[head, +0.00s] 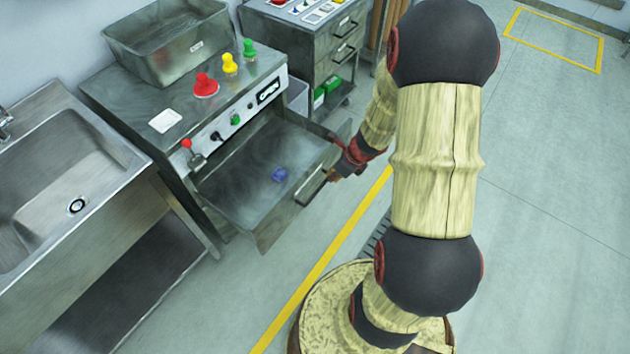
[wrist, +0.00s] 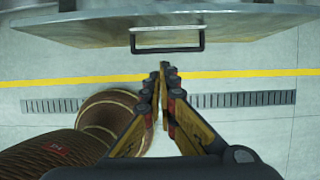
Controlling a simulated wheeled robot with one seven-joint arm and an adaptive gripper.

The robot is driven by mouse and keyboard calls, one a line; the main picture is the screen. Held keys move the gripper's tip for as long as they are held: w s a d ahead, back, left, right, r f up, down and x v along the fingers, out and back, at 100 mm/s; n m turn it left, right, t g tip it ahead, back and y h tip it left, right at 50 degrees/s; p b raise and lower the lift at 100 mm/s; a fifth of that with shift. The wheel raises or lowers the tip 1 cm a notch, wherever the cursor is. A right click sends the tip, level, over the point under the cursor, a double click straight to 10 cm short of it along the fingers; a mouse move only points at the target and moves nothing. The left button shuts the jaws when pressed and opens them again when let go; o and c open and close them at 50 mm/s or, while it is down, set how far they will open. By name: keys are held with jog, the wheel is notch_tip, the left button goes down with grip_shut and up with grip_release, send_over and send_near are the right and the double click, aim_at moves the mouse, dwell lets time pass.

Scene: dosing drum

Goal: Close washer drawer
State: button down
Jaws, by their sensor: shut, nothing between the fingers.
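The washer drawer (head: 240,180) is pulled well out of the grey metal washer cabinet (head: 140,118). A small blue item (head: 279,174) lies on the drawer's floor. The drawer's front carries a bar handle (head: 311,187), which also shows in the wrist view (wrist: 167,40). My gripper (head: 333,175) is by the drawer front, close to the handle. In the wrist view my gripper (wrist: 164,68) has its fingertips together and empty, just below the handle in the picture. A gap of floor shows between fingertips and handle there; contact is not visible.
A sink (head: 70,190) stands left of the washer. Another drawer cabinet (head: 310,45) stands behind. The floor at right is clear.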

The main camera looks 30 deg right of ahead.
jog(key=shift+w+a+f+b, duration=0.45)
jog(key=shift+w+f+b, duration=0.5)
jog(key=shift+w+f, duration=0.4)
jog(key=shift+w+a+f+b, duration=0.45)
jog(key=shift+w+f+b, duration=0.55)
jog(key=shift+f, duration=0.7)
jog(key=shift+w+a+f+b, duration=0.45)
jog(key=shift+w+f+b, duration=0.4)
jog(key=shift+w+f, duration=0.55)
jog(key=shift+s+f, duration=0.1)
